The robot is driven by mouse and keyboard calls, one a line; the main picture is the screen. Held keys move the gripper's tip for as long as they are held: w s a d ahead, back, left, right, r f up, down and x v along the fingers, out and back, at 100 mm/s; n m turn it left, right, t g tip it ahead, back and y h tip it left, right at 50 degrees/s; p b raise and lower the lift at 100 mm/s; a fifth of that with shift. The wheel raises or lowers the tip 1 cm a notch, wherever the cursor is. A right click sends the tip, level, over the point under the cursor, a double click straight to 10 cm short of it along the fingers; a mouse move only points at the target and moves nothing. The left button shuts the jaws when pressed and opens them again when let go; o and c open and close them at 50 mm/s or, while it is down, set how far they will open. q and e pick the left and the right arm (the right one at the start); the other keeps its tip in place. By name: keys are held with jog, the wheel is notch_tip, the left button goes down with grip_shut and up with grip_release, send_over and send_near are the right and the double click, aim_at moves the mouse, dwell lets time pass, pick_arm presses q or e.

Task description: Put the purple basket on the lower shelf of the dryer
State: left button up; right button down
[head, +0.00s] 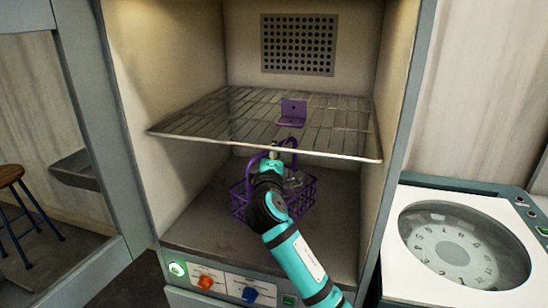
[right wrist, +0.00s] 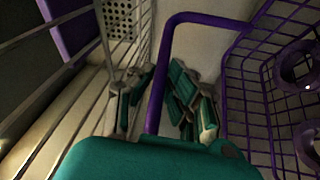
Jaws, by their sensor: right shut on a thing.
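The purple basket (head: 304,197) is inside the dryer (head: 112,110), below the wire shelf (head: 190,117) and over the dryer's lower floor (head: 200,232). I cannot tell whether its underside touches that floor. My right gripper (head: 280,150) reaches in under the front edge of the wire shelf and is shut on the basket's handle. In the right wrist view the handle (right wrist: 157,80) runs between the teal fingers (right wrist: 160,100), and the mesh side (right wrist: 245,90) is at the right. My arm hides part of the basket. My left gripper is not in view.
A purple angled bracket (head: 292,113) sits on the wire shelf, above the basket. Purple rings (right wrist: 295,65) show inside the basket. A round-dial machine (head: 465,250) stands at the right, a stool (head: 12,177) at the left.

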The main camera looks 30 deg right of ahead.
jog(key=w+d+f+b, duration=0.3)
jog(key=w+d+b, duration=0.1)
jog(key=w+b, duration=0.1)
jog(key=shift+w+d, duration=0.15)
jog(key=shift+w, duration=0.25)
jog(key=shift+s+f, duration=0.1)
jog(key=c, duration=1.7)
grip_release()
jog(key=shift+f, duration=0.25)
jog(key=shift+c, duration=0.2)
jog(key=o, duration=0.4)
